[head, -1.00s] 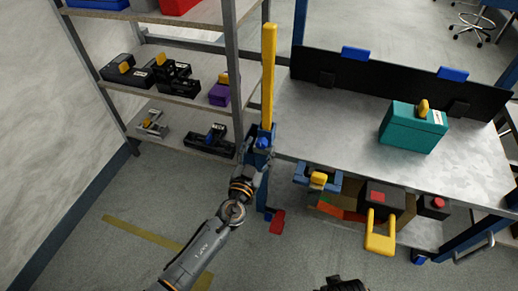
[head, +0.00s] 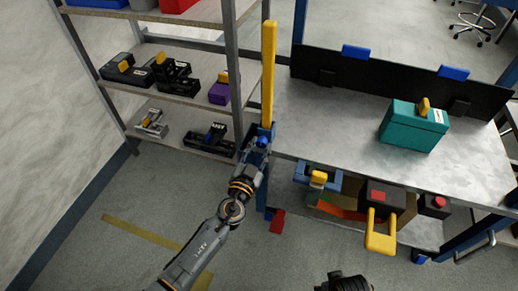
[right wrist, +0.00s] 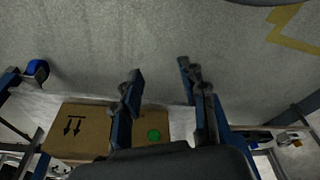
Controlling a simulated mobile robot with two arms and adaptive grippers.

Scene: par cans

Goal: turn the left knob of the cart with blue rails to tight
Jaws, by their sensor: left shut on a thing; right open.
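The cart with blue rails (head: 330,118) has a grey metal top and blue posts. My right gripper (head: 343,284) shows only as a dark part at the bottom edge of the head view. In the right wrist view its two fingers (right wrist: 160,92) are apart with nothing held between them.
A teal box (head: 412,128) stands on the cart top. A shelf rack (head: 188,95) with tools stands close on the left. A cardboard box (right wrist: 85,128) shows in the right wrist view. Floor in front is open.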

